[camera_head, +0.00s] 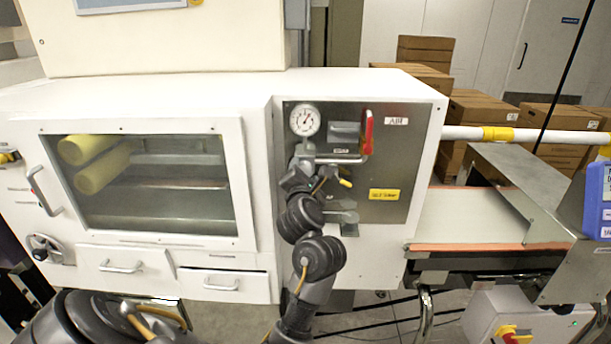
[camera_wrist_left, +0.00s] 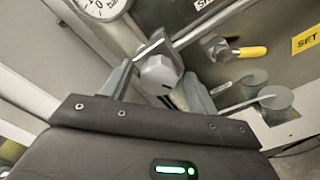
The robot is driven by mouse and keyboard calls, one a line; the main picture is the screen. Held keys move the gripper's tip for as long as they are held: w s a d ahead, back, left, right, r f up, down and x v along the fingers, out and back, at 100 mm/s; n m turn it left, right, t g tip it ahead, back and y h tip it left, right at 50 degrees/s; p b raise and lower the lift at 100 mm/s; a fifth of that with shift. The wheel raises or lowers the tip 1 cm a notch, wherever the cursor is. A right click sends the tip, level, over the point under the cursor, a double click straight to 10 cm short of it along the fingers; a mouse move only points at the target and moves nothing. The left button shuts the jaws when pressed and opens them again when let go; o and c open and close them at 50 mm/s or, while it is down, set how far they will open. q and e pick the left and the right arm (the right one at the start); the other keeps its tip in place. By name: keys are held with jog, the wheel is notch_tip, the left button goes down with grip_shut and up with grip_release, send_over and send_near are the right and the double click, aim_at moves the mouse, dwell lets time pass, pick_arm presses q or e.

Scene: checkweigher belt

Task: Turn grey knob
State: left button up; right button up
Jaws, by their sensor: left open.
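The grey knob (camera_wrist_left: 158,72) is a faceted grey cap with a dark mark on its face, on the metal panel (camera_head: 388,150) below the round gauge (camera_head: 305,119). My left gripper (camera_head: 302,168) is at the panel, just under the gauge. In the left wrist view its two fingers (camera_wrist_left: 160,84) stand apart, one on each side of the knob. I cannot tell whether either finger touches it. In the head view my gripper and wrist cover much of the knob's surroundings. My right gripper is not in view.
A pipe runs right from the knob's area to a red handle (camera_head: 367,132). A yellow-tipped lever (camera_wrist_left: 250,52) and grey cylindrical fittings (camera_wrist_left: 275,104) sit close by on the panel. A windowed cabinet (camera_head: 233,190) is at left; a belt (camera_head: 470,215) is at right.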

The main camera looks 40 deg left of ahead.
pick_arm(q)
jog(key=s+d+n+p, duration=0.4)
jog(key=s+d+n, duration=0.3)
jog(key=s+n, duration=0.2)
jog(key=w+d+f+m+h+b, duration=0.1)
jog(key=w+d+f+m+b, duration=0.1)
jog(key=f+m, duration=0.5)
jog(key=w+d+f+m+g+h+b, duration=0.1)
jog(key=f+m, duration=0.6)
jog(key=f, duration=0.8)
jog(key=w+d+f+m+h+b, duration=0.2)
jog(key=f+m, duration=0.6)
jog(key=f, duration=0.4)
jog(key=shift+w+d+g+h+b, duration=0.35)
jog(key=shift+w+b, duration=0.3)
jog(key=shift+w, duration=0.5)
